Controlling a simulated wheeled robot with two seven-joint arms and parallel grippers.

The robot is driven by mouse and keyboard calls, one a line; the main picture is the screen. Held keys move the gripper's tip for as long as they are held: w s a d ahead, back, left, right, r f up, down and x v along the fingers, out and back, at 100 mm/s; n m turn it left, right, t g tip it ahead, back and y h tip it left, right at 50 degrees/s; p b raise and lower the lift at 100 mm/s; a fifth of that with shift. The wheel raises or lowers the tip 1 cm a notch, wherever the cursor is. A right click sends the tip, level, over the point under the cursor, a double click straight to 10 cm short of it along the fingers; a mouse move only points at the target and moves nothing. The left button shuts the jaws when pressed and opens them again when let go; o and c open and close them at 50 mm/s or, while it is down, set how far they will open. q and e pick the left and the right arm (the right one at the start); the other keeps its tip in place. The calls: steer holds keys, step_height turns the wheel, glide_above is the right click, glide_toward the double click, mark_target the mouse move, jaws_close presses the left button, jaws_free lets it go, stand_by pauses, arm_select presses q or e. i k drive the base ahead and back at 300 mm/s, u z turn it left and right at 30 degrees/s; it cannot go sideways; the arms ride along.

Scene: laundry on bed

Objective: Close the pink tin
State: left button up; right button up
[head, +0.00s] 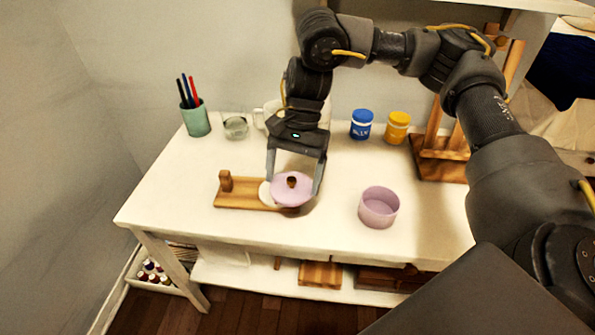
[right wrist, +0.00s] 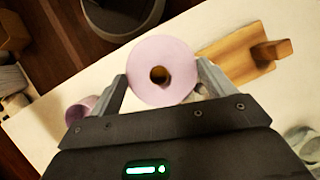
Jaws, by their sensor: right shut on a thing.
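The pink tin (head: 379,208) stands upright and uncovered on the white table, right of my right gripper. It also shows at the left of the right wrist view (right wrist: 78,112), partly hidden by a finger. The round pink lid (head: 291,188) has a brown knob in its middle. My right gripper (head: 293,190) points down and is shut on the lid, with one finger on each side of its rim. The lid also fills the space between the fingers in the right wrist view (right wrist: 165,57). It covers the right end of the wooden board. My left gripper is not in view.
A wooden board with a peg (head: 240,193) lies beside the lid, with a white round thing (head: 266,192) on it. A green pen cup (head: 195,121), glass (head: 236,128), blue jar (head: 362,124) and yellow jar (head: 396,127) stand behind. A wooden stand (head: 440,158) is at right. The table between lid and tin is clear.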

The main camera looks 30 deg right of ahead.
mark_target(378, 206)
steer(key=u, duration=0.85)
steer(key=k, duration=1.2)
steer(key=z, duration=1.45)
steer(key=i, duration=0.5)
steer(key=z, duration=0.05)
